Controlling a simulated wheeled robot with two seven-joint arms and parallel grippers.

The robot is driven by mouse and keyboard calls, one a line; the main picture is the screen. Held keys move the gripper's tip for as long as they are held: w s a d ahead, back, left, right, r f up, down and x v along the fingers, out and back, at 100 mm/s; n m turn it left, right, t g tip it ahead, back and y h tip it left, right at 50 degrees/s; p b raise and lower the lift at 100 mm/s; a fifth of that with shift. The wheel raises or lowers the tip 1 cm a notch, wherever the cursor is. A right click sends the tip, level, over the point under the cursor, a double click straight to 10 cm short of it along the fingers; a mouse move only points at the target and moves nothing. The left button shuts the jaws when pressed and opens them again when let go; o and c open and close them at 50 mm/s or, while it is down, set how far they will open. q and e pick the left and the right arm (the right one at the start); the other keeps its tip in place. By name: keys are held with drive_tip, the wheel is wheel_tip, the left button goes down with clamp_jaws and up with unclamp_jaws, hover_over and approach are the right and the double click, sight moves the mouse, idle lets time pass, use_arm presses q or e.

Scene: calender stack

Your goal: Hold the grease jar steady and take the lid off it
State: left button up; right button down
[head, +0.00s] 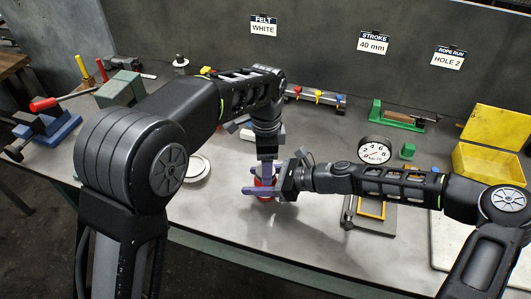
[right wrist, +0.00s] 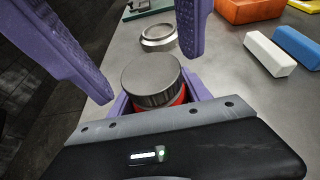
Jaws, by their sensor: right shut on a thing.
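The grease jar (head: 264,197) is red and stands upright on the bench in the head view, largely hidden by my grippers. In the right wrist view its grey metal lid (right wrist: 152,80) sits on top, with a strip of the red jar (right wrist: 172,101) showing below. My right gripper (head: 250,180) comes in from the right, its purple fingers shut on the jar's body. My left gripper (head: 267,170) points down from above the jar. In the right wrist view its purple fingers (right wrist: 147,72) are spread apart around the lid, with no clear contact.
A round pale dish (head: 196,168) lies left of the jar, and it also shows in the right wrist view (right wrist: 158,38). A dial gauge (head: 375,149) and a yellow open box (head: 487,160) stand to the right. The bench in front of the jar is clear.

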use_arm(q)
drive_tip(key=shift+f, duration=0.5)
clamp_jaws()
drive_tip(key=n, duration=0.3)
drive_tip(key=shift+n, duration=0.3)
drive_tip(key=shift+o, duration=0.4)
unclamp_jaws()
drive_tip(key=shift+r, duration=0.1)
drive_tip(key=shift+r, duration=2.2)
drive_tip(key=shift+c, duration=0.4)
